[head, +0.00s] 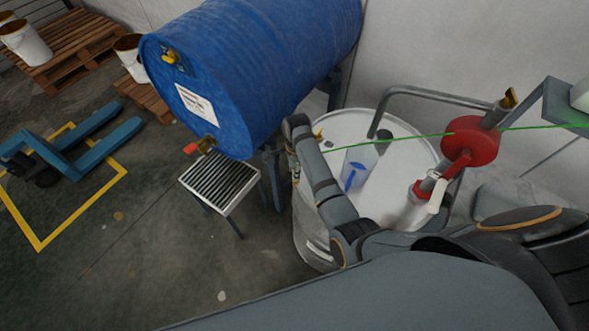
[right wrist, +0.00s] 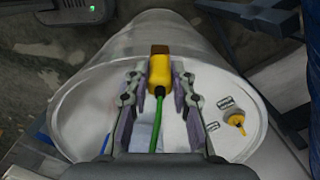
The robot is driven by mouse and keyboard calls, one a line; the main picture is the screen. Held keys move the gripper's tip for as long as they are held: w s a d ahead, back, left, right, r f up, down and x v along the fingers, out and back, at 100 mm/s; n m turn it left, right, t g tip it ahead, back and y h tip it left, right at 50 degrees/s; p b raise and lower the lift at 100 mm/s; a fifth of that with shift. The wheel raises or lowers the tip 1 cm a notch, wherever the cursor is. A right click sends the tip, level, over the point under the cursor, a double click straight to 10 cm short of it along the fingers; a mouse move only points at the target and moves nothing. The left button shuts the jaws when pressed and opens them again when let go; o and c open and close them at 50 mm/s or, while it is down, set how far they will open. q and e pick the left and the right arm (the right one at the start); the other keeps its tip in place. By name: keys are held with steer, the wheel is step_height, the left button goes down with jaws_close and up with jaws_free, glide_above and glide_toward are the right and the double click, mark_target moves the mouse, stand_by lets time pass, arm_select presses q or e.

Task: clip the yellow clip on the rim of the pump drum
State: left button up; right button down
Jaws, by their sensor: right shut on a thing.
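The pump drum (head: 402,150) is a white drum with a red hand pump (head: 470,142) standing on its lid. My right gripper (head: 296,172) is at the left side of the drum's rim, partly hidden by my own arm. In the right wrist view, my right gripper (right wrist: 158,88) is shut on the yellow clip (right wrist: 159,72), whose dark tip points away from me. A green cable (right wrist: 158,110) trails from it. The clip overlaps the rim of the drum (right wrist: 85,88) in this view; I cannot tell whether it touches or grips it. My left gripper is out of view.
A blue drum (head: 255,70) lies on a stand left of the pump drum, with a slatted grate stand (head: 222,183) below its tap. The green cable (head: 535,127) runs past the pump to a wall bracket (head: 560,105). A yellow bung (right wrist: 235,119) sits on the lid.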

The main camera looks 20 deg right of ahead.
steer(key=shift+f, duration=0.15)
steer(key=c, duration=1.1)
jaws_free()
steer(key=shift+o, duration=0.2)
step_height(320, 180, up, 12)
steer(key=shift+d, duration=0.15)
